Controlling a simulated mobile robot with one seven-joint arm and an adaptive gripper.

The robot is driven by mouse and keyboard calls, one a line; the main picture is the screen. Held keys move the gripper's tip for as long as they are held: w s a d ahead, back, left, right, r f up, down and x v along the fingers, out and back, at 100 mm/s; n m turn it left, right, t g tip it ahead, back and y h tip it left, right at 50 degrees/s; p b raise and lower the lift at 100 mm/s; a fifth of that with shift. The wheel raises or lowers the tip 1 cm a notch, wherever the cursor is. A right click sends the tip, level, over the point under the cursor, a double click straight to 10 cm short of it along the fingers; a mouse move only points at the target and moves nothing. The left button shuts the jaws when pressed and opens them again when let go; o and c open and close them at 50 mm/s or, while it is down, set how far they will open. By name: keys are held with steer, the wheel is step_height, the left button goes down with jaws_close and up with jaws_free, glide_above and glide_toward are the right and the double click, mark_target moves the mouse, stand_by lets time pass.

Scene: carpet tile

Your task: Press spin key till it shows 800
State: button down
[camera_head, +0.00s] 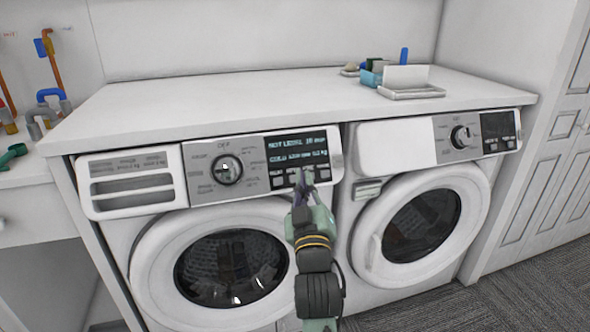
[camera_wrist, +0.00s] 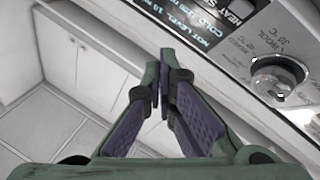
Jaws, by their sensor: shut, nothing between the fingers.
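The left washing machine has a control panel with a round dial (camera_head: 227,169) and a dark display (camera_head: 297,150). The display shows small lit text, part of it reading like "NOT LEVEL" and "COLD"; the spin number is too small to read surely. A row of keys (camera_head: 278,182) runs under the display. My gripper (camera_head: 304,180) is shut and empty, with its tips at the keys under the display; I cannot tell whether they touch. In the wrist view the purple-padded fingers (camera_wrist: 164,78) are together below the display (camera_wrist: 190,22), and the dial (camera_wrist: 278,78) is at right.
A second machine (camera_head: 428,200) stands to the right with its own dial and display. A white counter (camera_head: 270,95) covers both and holds a white tray (camera_head: 412,92) and small items. A side counter (camera_head: 25,172) with pipes is at left. Grey carpet (camera_head: 530,285) is free at right.

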steer(key=shift+w+f, duration=0.1)
stand_by(0.3)
glide_toward(294, 163)
steer(key=shift+w+a+r, duration=0.1)
steer(key=shift+w+r, duration=0.4)
steer(key=shift+w, duration=0.2)
steer(key=shift+w+r, duration=0.5)
steer(key=shift+w, duration=0.2)
stand_by(0.5)
steer(key=shift+w+a+f, duration=0.1)
steer(key=shift+w+f, duration=0.15)
steer(key=shift+w, duration=0.1)
steer(key=shift+w+a+f, duration=0.1)
steer(key=shift+w+f, duration=0.05)
steer(key=shift+w, duration=0.15)
stand_by(0.6)
steer(key=shift+s, duration=0.15)
steer(key=shift+s+d+r, duration=0.25)
steer(key=shift+s+r, duration=0.1)
steer(key=shift+s, duration=0.2)
stand_by(0.3)
